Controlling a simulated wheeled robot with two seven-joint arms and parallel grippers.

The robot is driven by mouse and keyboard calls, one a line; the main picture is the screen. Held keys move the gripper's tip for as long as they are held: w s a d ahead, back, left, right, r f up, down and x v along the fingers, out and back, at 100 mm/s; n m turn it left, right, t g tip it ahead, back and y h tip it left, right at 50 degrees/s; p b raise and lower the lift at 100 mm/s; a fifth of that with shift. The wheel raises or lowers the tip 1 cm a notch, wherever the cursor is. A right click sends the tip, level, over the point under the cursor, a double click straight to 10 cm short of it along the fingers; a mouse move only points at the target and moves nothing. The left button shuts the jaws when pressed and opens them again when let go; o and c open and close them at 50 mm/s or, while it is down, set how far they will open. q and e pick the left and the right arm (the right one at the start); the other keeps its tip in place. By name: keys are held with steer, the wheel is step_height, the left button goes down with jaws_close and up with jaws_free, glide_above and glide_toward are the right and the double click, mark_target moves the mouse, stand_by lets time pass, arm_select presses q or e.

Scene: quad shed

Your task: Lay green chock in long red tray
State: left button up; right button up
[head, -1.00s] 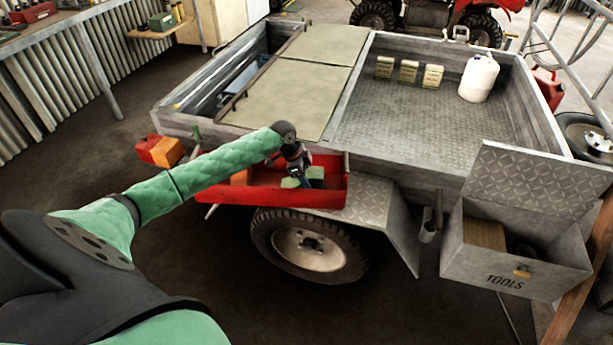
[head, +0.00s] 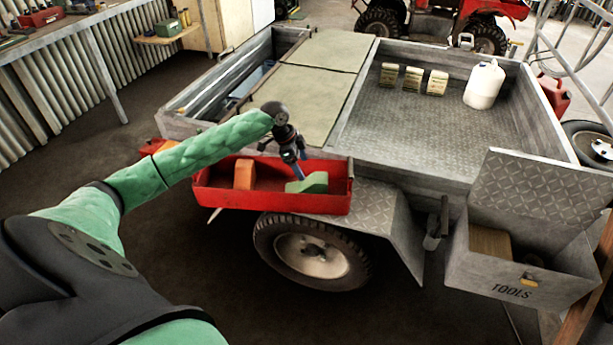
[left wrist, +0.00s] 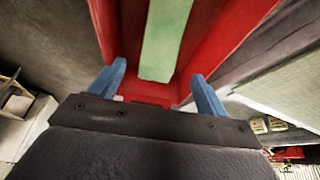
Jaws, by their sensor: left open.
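The green chock (head: 308,183) lies in the right part of the long red tray (head: 270,202), on the side of the trailer. It also shows in the left wrist view (left wrist: 165,40), between the red tray walls (left wrist: 215,50). My left gripper (head: 301,174) is just above the chock in the head view. Its two blue fingers (left wrist: 160,88) are spread wide with nothing between them, apart from the chock. My right gripper is in neither view.
An orange block (head: 244,175) lies in the tray's left part. The trailer (head: 420,120) carries a white jug (head: 484,85) and several small packs. An open tool box (head: 520,262) is at the right. The trailer wheel (head: 312,250) is below the tray.

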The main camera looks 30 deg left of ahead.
arm_select(q)
steer(key=shift+v, duration=1.75)
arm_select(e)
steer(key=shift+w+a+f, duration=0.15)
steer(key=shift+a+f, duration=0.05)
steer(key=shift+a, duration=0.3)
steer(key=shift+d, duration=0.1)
